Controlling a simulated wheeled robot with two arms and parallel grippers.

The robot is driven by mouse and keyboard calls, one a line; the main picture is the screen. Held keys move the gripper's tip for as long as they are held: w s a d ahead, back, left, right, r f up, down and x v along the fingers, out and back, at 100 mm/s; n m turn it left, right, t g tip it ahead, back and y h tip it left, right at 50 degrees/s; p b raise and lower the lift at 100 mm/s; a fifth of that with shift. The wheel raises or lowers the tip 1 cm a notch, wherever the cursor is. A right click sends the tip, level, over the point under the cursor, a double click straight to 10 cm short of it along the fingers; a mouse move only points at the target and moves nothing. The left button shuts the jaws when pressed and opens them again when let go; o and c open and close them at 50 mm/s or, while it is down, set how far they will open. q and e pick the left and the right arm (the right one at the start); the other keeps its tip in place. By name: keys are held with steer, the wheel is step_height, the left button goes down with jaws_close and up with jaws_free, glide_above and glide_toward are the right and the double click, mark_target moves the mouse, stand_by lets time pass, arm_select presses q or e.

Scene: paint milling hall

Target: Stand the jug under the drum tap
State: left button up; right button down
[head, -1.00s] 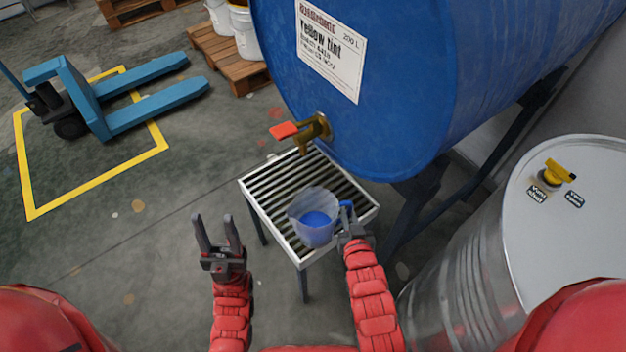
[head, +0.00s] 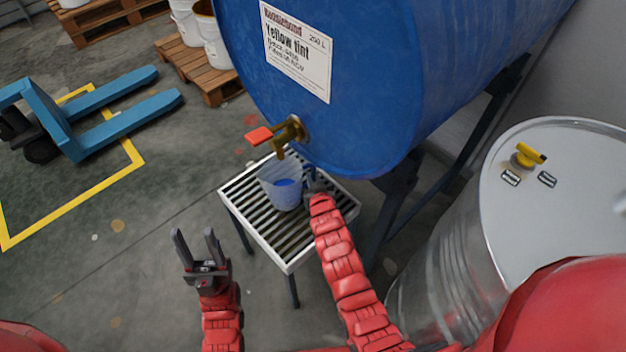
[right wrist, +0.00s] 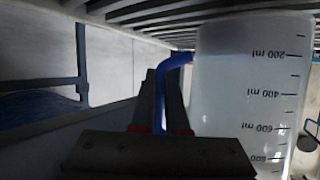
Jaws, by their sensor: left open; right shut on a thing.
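The translucent jug (head: 278,188) is upright over the slatted stand, just below and in front of the brass drum tap (head: 286,132) with its red lever. A blue patch shows inside it. My right gripper (head: 312,182) is shut on the jug's blue handle, at the jug's right side. The right wrist view shows the handle (right wrist: 160,92) between the fingers and the graduated jug wall (right wrist: 250,90). I cannot tell whether the jug's base touches the slats. My left gripper (head: 196,236) is open and empty, left of the stand.
The blue drum (head: 375,90) lies on a dark frame above the slatted stand (head: 285,235). A steel drum (head: 450,240) with a yellow-capped top stands close on the right. A blue pallet truck (head: 75,125) and pallets with white buckets are at upper left. The floor between is open.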

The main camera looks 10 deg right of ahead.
steer(key=shift+f, duration=0.5)
steer(key=shift+r, duration=0.1)
steer(key=c, duration=1.4)
jaws_free()
steer(key=shift+f, duration=0.2)
steer(key=o, duration=0.5)
